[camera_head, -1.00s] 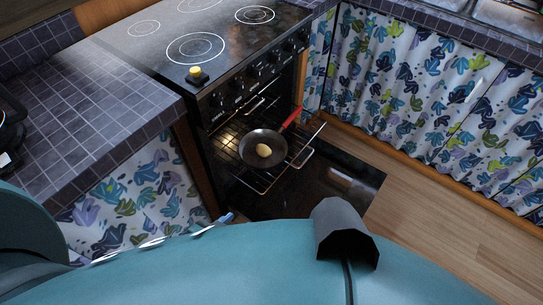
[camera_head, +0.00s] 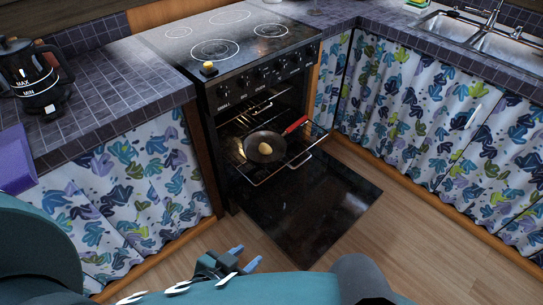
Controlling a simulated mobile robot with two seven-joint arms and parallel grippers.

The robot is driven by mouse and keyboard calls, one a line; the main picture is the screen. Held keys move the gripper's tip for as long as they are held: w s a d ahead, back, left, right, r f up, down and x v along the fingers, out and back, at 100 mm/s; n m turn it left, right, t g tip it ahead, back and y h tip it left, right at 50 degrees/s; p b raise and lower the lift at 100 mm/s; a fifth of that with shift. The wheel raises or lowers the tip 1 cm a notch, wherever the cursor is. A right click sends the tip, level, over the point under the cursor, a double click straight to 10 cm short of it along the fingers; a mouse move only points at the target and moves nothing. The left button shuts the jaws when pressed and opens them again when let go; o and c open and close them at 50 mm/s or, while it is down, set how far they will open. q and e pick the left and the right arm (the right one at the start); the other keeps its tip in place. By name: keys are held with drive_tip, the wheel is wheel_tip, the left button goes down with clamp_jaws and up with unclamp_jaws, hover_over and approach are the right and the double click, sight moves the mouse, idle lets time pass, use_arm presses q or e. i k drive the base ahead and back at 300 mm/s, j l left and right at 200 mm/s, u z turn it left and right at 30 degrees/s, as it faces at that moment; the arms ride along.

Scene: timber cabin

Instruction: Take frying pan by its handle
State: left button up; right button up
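The dark frying pan (camera_head: 252,147) with a red handle (camera_head: 296,124) sits on a pulled-out wire rack (camera_head: 304,159) in the open oven. A small pale yellowish item (camera_head: 265,149) lies in the pan. The handle points up and to the right, toward the oven's right side. My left gripper (camera_head: 246,262) is low in front of the oven, well short of the pan. Its bluish fingertips look spread apart, with nothing seen between them. My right gripper is not in view.
The oven door (camera_head: 310,205) is folded down flat near the floor. The stove top (camera_head: 235,40) is above the oven. A kettle (camera_head: 35,80) stands on the left tiled counter (camera_head: 120,95). Curtained cabinets (camera_head: 420,120) line the right. The wooden floor (camera_head: 400,225) is clear.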

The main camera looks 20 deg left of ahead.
sight(278, 145)
drive_tip(key=l+u, duration=0.3)
drive_tip(key=l, duration=0.75)
drive_tip(key=i+l+u, duration=0.1)
drive_tip(key=l, duration=0.25)
drive_tip(key=i+l, duration=0.1)
drive_tip(key=l, duration=0.25)
drive_tip(key=i+l+u, duration=0.15)
drive_tip(key=l, duration=0.2)
drive_tip(key=i+l, duration=0.2)
drive_tip(key=i+l+u, duration=0.15)
drive_tip(key=l, duration=0.25)
drive_tip(key=i+l, duration=0.2)
drive_tip(key=i+l+u, duration=0.15)
drive_tip(key=l, duration=0.3)
drive_tip(key=i+l, duration=0.15)
drive_tip(key=l, duration=0.2)
drive_tip(key=i+l+u, duration=0.1)
drive_tip(key=l, duration=0.2)
drive_tip(key=i+l, duration=0.1)
drive_tip(key=i, duration=0.25)
drive_tip(key=i+l, duration=0.15)
drive_tip(key=i, duration=0.25)
